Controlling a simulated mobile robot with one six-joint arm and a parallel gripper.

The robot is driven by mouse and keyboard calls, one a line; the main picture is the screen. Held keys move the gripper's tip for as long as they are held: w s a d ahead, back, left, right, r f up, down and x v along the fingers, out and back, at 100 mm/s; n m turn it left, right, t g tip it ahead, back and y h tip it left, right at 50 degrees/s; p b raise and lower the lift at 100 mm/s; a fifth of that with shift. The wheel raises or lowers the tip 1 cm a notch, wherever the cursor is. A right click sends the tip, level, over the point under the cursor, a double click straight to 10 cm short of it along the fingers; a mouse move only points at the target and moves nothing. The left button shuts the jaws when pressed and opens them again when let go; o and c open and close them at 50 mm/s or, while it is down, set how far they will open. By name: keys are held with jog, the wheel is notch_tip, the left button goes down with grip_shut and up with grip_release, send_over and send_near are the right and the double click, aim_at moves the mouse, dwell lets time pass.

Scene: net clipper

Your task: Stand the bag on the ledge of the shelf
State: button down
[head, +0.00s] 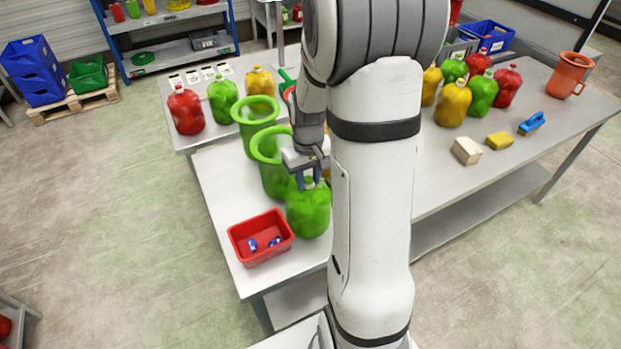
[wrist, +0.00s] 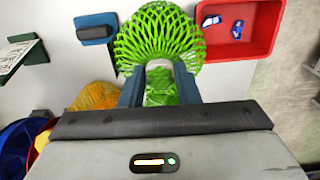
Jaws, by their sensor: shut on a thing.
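A full green net bag (head: 308,212) stands on the near table beside the red bin. My gripper (head: 311,180) is above it with its fingers down around the bag's neck. In the wrist view the green net (wrist: 160,35) spreads out beyond the fingers, and my gripper (wrist: 158,82) is shut on its gathered top. My arm hides the bag's right side in the head view. A blue-framed shelf (head: 178,50) with grey boards stands at the back left, away from the bag. I cannot tell which part of it is the ledge.
A red bin (head: 262,238) with blue clips stands left of the bag. Green buckets (head: 256,128) stand behind it. Red, green and yellow bags crowd the back tables. Blue crates (head: 35,72) and a green crate sit on a pallet at left. The left floor is clear.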

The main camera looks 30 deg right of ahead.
jog(key=shift+f, duration=0.7)
jog(key=shift+f, duration=0.25)
jog(key=c, duration=1.1)
grip_release()
jog(key=shift+r, duration=0.1)
